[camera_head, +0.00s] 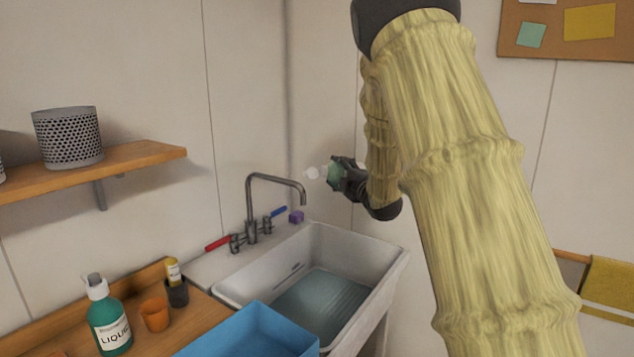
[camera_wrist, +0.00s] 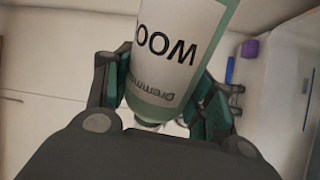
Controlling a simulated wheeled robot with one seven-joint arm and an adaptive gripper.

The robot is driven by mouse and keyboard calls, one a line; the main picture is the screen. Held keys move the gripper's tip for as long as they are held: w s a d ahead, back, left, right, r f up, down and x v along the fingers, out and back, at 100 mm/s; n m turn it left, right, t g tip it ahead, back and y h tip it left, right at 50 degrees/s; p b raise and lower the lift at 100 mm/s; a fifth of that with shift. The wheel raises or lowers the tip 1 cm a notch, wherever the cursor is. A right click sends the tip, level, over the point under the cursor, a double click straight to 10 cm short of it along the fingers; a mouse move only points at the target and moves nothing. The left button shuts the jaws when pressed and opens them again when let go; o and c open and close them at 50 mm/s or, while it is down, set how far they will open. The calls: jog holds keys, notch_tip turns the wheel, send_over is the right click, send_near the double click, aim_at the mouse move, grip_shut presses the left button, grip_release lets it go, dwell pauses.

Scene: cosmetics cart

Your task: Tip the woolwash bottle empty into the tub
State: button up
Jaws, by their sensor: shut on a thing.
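The woolwash bottle (camera_wrist: 178,45) is pale green with a white label showing "WOO" upside down in the wrist view. My gripper (camera_wrist: 165,85) is shut on it, with a finger on each side. In the head view the bottle (camera_head: 335,174) is small and lies about level, its whitish cap end pointing left. My gripper (camera_head: 350,176) holds it above and behind the tub's back right, near the wall and right of the tap spout. The white tub (camera_head: 372,252) holds bluish water. No stream from the bottle shows.
A tap (camera_head: 252,215) with red and blue handles stands at the tub's back edge, near a purple block (camera_head: 296,216). A blue crate (camera_head: 262,310) stands in front. A green LIQUID bottle (camera_head: 109,320) and orange cup (camera_head: 155,315) stand left. A shelf (camera_head: 130,155) juts out above.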

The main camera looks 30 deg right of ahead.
jog(key=shift+d+f+m+p, duration=0.3)
jog(key=shift+d+m+p, duration=0.25)
jog(key=shift+m+p, duration=0.2)
jog(key=shift+f+m, duration=0.3)
jog(key=shift+m, duration=0.05)
jog(key=f+m, duration=0.1)
jog(key=m, duration=0.1)
jog(key=f+m, duration=0.1)
jog(key=m, duration=0.2)
jog(key=shift+a+f+h+b, duration=0.15)
jog(key=shift+a+h+b, duration=0.15)
jog(key=shift+a+b, duration=0.1)
jog(key=d+f+m, duration=0.1)
jog(key=m, duration=0.2)
jog(key=d+m+p, duration=0.1)
jog(key=m, duration=0.2)
jog(key=d+f+m+g, duration=0.1)
jog(key=m, duration=0.2)
jog(key=shift+s+f+p, duration=0.15)
jog(key=shift+f+p, duration=0.15)
jog(key=shift+p, duration=0.05)
